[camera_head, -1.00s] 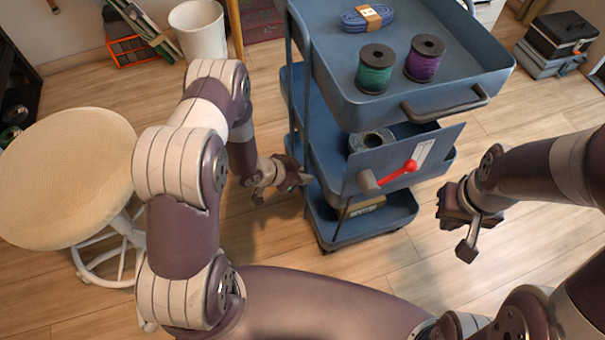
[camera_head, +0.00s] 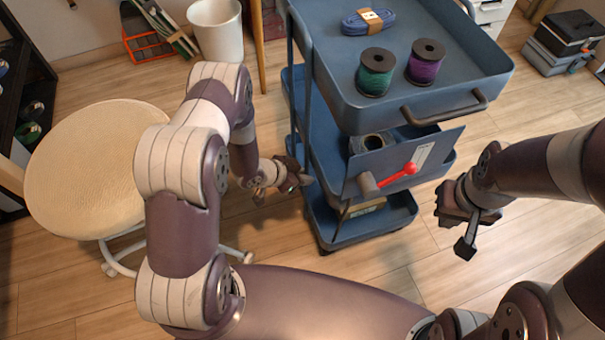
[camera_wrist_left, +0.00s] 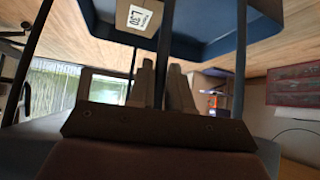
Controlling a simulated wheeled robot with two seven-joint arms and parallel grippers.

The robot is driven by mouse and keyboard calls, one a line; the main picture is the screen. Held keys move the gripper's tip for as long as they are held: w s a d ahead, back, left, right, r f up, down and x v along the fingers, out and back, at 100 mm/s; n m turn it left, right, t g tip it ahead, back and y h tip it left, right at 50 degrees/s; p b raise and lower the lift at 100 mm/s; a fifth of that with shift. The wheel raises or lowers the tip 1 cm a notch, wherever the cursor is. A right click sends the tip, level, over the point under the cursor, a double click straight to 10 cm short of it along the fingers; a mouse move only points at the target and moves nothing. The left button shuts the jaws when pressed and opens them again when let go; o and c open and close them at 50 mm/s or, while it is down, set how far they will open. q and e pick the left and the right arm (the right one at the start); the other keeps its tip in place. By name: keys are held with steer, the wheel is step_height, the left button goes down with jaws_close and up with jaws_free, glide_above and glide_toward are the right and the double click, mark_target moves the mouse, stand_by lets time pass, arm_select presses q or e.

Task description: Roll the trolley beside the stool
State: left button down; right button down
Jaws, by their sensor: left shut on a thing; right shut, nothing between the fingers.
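The blue trolley (camera_head: 345,107) stands in front of me in the head view, upright, with two shelves below its top tray. My left gripper (camera_head: 298,181) is shut on the trolley's upright post at its left side; in the left wrist view the fingers (camera_wrist_left: 161,80) close around a dark post. The round stool (camera_head: 95,165) with a cream seat and white base stands to the left, apart from the trolley, partly hidden by my left arm. My right gripper (camera_head: 468,235) is shut and empty, to the right of the trolley, apart from it.
The trolley's top tray holds a green spool (camera_head: 375,73), a purple spool (camera_head: 425,62) and a blue cord bundle (camera_head: 368,20). A white bin (camera_head: 217,35) stands behind the stool. A dark shelf (camera_head: 22,95) is at far left. Black and grey boxes (camera_head: 562,40) lie far right.

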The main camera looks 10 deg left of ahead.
arm_select(q)
steer(key=shift+s+a, duration=0.1)
steer(key=shift+a, duration=0.15)
steer(key=c, duration=1)
jaws_free()
steer(key=shift+o, duration=0.2)
steer(key=shift+r, duration=0.1)
steer(key=p+v, duration=0.5)
steer(key=v, duration=0.7)
steer(key=shift+s+p, duration=0.2)
steer(key=shift+p, duration=0.2)
